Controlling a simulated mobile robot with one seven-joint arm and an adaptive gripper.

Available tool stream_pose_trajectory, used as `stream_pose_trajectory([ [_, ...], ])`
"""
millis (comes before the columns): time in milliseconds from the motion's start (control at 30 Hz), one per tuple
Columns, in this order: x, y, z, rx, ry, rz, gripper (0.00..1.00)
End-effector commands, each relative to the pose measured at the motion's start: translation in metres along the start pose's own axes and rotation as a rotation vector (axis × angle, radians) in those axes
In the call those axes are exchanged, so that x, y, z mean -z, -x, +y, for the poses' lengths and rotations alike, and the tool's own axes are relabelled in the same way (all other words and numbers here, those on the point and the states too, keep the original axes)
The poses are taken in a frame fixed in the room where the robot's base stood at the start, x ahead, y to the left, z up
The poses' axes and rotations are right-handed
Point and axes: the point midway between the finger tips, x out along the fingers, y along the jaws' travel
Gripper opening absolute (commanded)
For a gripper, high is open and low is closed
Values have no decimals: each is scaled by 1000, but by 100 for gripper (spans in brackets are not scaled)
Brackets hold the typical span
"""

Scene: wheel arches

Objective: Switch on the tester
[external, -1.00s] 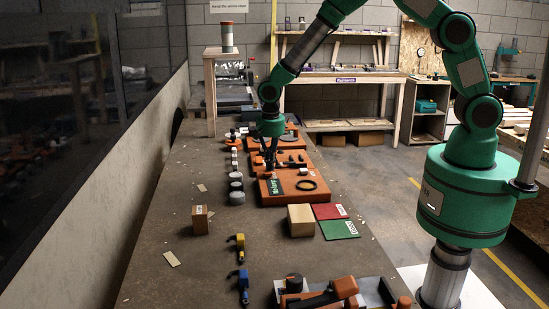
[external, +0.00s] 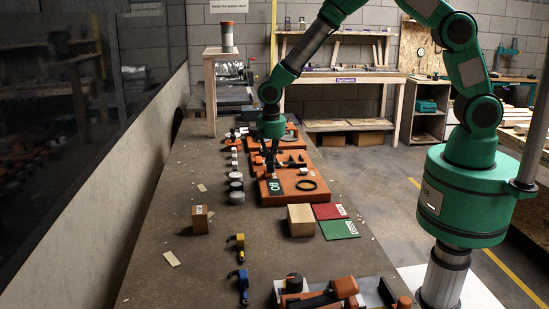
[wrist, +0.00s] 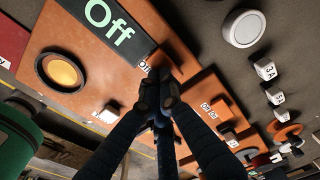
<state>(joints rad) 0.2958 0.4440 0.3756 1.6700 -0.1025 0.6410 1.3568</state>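The tester is an orange box (external: 287,195) on the bench, with a dark display (external: 274,187) at its near left corner. In the wrist view the display (wrist: 112,25) reads "Off" in pale green letters. The gripper also shows in the external view (external: 270,164), over the tester's far left edge.
A black ring (external: 306,185) and a small white block (wrist: 112,112) are on the tester. Other orange fixtures (external: 285,142) stand behind it. Grey discs (external: 237,197) line its left. A wooden block (external: 300,220) stands in front. The bench's left side is mostly clear.

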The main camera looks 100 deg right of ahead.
Motion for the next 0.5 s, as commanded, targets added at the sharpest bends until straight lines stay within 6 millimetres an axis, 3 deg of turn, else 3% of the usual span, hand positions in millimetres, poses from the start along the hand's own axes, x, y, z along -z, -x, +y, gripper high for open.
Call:
stream_pose_trajectory([
  [267,0,6,0,-1,0,0,0],
  [500,0,33,0,2,0,1,0],
])
